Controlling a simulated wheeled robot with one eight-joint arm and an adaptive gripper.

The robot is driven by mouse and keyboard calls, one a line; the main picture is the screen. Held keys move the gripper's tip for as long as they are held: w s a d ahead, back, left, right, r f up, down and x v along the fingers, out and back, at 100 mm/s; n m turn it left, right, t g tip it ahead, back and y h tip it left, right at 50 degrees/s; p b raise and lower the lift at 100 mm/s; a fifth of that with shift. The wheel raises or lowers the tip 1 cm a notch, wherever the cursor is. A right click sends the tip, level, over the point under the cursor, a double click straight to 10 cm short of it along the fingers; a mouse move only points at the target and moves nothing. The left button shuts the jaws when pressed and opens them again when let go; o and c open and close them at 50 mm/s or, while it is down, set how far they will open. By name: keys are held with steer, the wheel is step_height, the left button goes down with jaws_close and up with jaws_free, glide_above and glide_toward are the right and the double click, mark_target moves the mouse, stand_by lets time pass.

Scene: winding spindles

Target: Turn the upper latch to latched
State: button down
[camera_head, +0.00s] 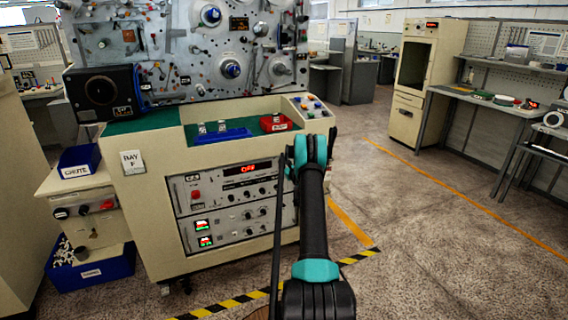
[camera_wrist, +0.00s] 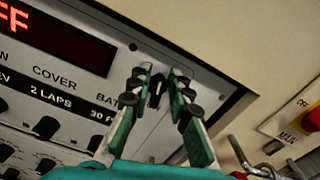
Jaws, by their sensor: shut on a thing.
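The upper latch (camera_wrist: 155,91) is a small black knob on the right end of the grey upper instrument panel (camera_wrist: 150,57), in the wrist view. My gripper (camera_wrist: 160,82) is shut on it, with a green-backed finger on either side and dark pads near the tips. The knob stands roughly upright in that view. I cannot tell whether it is latched. In the head view my gripper (camera_head: 291,166) reaches the right end of the panel and hides the latch.
The panel's red display (camera_wrist: 55,38) reads partly as "FF". A red main switch (camera_wrist: 312,118) on a yellow plate lies to the right. Above the panel, blue (camera_head: 222,135) and red (camera_head: 276,122) trays sit on the bench top. The floor to the right is clear.

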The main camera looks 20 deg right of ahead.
steer(key=n, duration=0.5)
steer(key=f+n, duration=0.1)
steer(key=n, duration=0.3)
steer(key=a+n, duration=0.1)
steer(key=n, duration=0.4)
steer(key=shift+f+n, duration=0.3)
steer(key=shift+f, duration=0.1)
steer(key=shift+s+d, duration=0.1)
steer(key=c, duration=1.6)
jaws_free()
steer(key=shift+d, duration=0.1)
steer(key=shift+a, duration=0.2)
